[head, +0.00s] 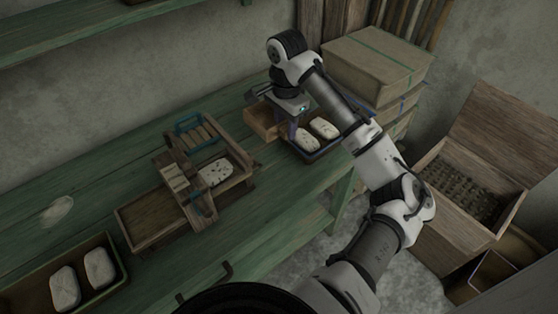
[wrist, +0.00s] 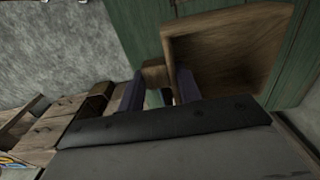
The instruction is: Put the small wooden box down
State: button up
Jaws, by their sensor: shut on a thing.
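The small wooden box (head: 262,121) is at the back of the green workbench, just left of a dark tray. My gripper (head: 292,130) is beside the box's right side in the head view. I cannot tell whether the box's underside touches the bench.
The dark tray (head: 322,153) with two pale speckled bars lies close under my gripper. A wooden frame device (head: 190,180) stands on the green bench (head: 95,170) to the left. Stacked boxes (head: 375,65) are behind my arm. Bare bench lies left of the small box.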

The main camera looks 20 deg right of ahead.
notch_tip(320, 180, down, 15)
jog(key=shift+f, duration=0.1)
dwell(0.3)
jog(key=shift+a+f, duration=0.1)
jog(key=o, duration=0.5)
jog(key=shift+f, duration=0.1)
jog(key=shift+c, duration=0.2)
jog(key=o, duration=0.5)
jog(key=shift+r, duration=0.2)
notch_tip(320, 180, up, 12)
jog(key=shift+r, duration=0.1)
